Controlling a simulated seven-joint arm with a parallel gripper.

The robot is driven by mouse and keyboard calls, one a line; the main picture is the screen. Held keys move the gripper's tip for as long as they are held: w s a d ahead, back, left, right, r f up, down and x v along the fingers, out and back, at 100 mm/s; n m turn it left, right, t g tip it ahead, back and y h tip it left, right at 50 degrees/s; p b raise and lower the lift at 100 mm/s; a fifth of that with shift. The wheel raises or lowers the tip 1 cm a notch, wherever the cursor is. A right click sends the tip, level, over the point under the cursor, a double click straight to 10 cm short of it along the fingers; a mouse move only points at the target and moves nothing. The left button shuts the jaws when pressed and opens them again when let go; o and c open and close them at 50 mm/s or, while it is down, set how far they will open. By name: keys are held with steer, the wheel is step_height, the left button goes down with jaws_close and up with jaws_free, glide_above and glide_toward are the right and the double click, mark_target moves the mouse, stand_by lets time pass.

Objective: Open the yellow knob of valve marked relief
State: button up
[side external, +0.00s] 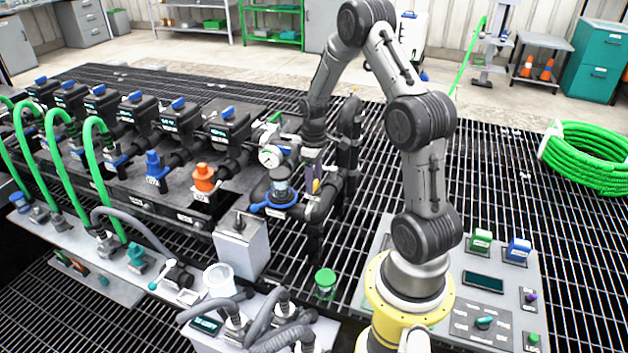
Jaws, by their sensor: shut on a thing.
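My gripper (312,178) hangs down from the arm's end at the pipework in the middle of the side external view. Its fingers are shut at a small yellow knob (317,186), of which only a sliver shows between and beside them. The knob sits on a dark vertical pipe section, right of a clear-walled fitting with a blue ring handle. The fingers and pipes hide most of the knob, so its turn angle cannot be told. No relief marking is readable at this size.
A round gauge (270,156) and a blue ring handle (274,199) stand just left of my gripper. Dark pipes (348,150) rise close on its right. An orange valve (204,180) and a blue valve (155,167) stand farther left. A green-lidded jar (325,281) stands below.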

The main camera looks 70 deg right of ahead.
steer(key=shift+r+n, duration=0.1)
steer(key=shift+n, duration=0.2)
steer(key=o, duration=1.4)
steer(key=shift+c, duration=0.2)
step_height(320, 180, up, 14)
